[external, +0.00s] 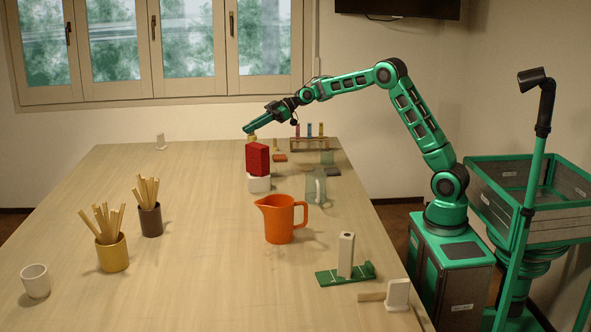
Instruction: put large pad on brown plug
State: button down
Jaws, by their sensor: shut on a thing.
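A small brown upright piece (275,143), possibly the brown plug, stands to the right of the gripper. A flat orange-brown piece (280,158) lies just in front of it. I cannot tell whether the held thing touches the table.

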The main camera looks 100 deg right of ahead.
jog(key=shift+f, duration=3.3)
jog(key=c, duration=1.8)
grip_release()
jog(key=shift+f, duration=0.1)
